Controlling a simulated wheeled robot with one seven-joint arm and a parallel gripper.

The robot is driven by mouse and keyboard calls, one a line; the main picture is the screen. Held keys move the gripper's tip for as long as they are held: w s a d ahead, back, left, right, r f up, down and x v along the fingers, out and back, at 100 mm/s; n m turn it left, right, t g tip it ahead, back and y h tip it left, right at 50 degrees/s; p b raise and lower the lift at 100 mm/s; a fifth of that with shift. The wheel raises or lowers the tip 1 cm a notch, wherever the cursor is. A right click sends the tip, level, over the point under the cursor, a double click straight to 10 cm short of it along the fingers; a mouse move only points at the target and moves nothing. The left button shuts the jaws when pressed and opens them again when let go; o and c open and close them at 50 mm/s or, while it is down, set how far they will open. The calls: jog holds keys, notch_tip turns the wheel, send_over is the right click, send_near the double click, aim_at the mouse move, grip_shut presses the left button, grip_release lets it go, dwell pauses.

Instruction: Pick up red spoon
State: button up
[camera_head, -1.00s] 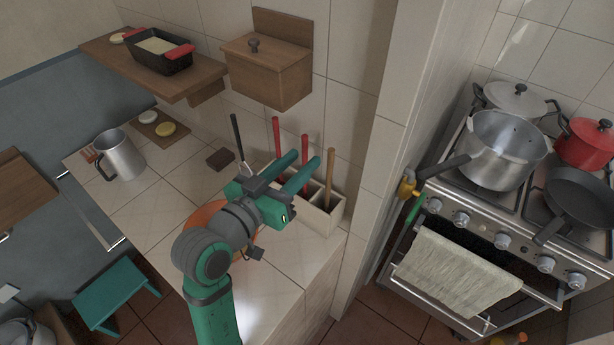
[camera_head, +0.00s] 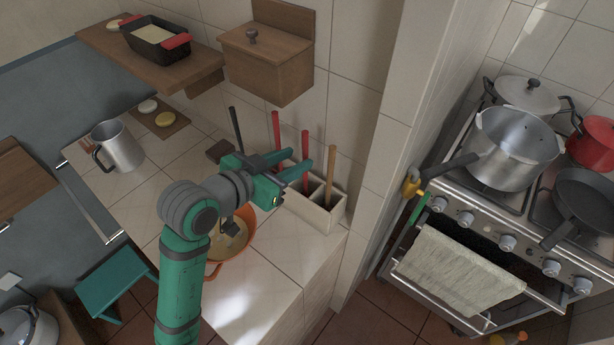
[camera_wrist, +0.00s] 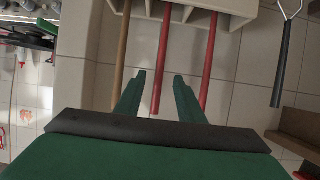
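Two red handles stand upright in a cream utensil holder (camera_head: 318,213) on the counter: a left one (camera_head: 277,132) and a right one (camera_head: 305,150). Their lower ends are hidden in the holder, so I cannot tell which is the spoon. My gripper (camera_head: 299,163) is open in front of the holder, at the height of the handles. In the wrist view, one red handle (camera_wrist: 162,55) runs between the open fingertips (camera_wrist: 159,75), apparently not gripped. The other red handle (camera_wrist: 210,60) is just outside the right finger.
A wooden handle (camera_head: 331,168) stands beside the red ones; a black-handled utensil (camera_head: 235,130) is at their left. An orange pot (camera_head: 247,235) sits below my arm. A wooden box (camera_head: 268,62) hangs above on the wall. A metal mug (camera_head: 122,148) stands at left.

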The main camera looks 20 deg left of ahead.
aim_at(303, 156)
jog(key=x, duration=0.5)
jog(key=shift+r, duration=0.1)
jog(key=shift+s, duration=0.1)
grip_shut()
